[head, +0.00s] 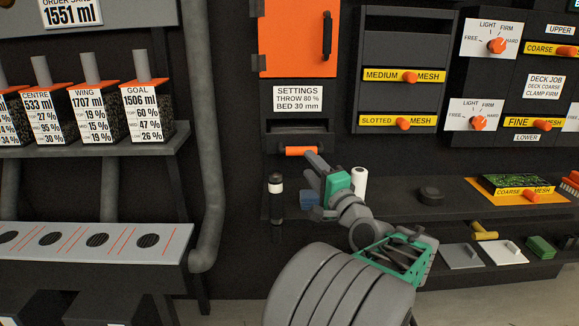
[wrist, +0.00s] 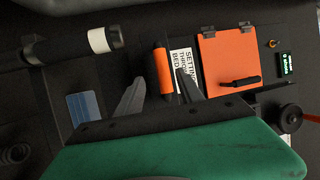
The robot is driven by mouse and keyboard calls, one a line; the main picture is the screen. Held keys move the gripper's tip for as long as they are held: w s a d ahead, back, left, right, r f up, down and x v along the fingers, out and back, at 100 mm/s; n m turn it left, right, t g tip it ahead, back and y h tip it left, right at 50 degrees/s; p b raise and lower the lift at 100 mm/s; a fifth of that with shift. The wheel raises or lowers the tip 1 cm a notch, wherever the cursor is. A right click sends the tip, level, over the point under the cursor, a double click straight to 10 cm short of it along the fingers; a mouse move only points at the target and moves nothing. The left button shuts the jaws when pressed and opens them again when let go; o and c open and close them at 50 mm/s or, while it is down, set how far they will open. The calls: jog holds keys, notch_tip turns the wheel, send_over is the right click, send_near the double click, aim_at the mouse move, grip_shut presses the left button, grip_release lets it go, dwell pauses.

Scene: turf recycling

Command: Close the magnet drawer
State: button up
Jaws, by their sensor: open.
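The drawer (head: 278,142) is a dark unit under the settings sign, with a short orange bar handle (head: 301,151) at its front. A dark recess shows above the handle; I cannot tell exactly how far the drawer stands out. No label naming it as the magnet drawer is readable. My gripper (head: 314,165) is open, just below and right of the handle in the head view. In the wrist view the orange handle (wrist: 163,72) appears between the two fingertips of my gripper (wrist: 160,80). Contact between fingers and handle cannot be made out.
The settings sign (head: 298,98) and an orange door (head: 298,38) are above. A dark bottle (head: 276,198) and a white cylinder (head: 359,183) stand on the shelf (head: 400,203) beside my arm. A blue block (head: 309,200) is below. A grey pipe (head: 207,150) runs at left.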

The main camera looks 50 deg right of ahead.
aim_at(301, 151)
jog(key=x, duration=0.7)
jog(key=shift+d+r, duration=0.3)
jog(key=shift+d, duration=0.1)
jog(key=shift+c, duration=0.5)
grip_shut()
dwell(0.4)
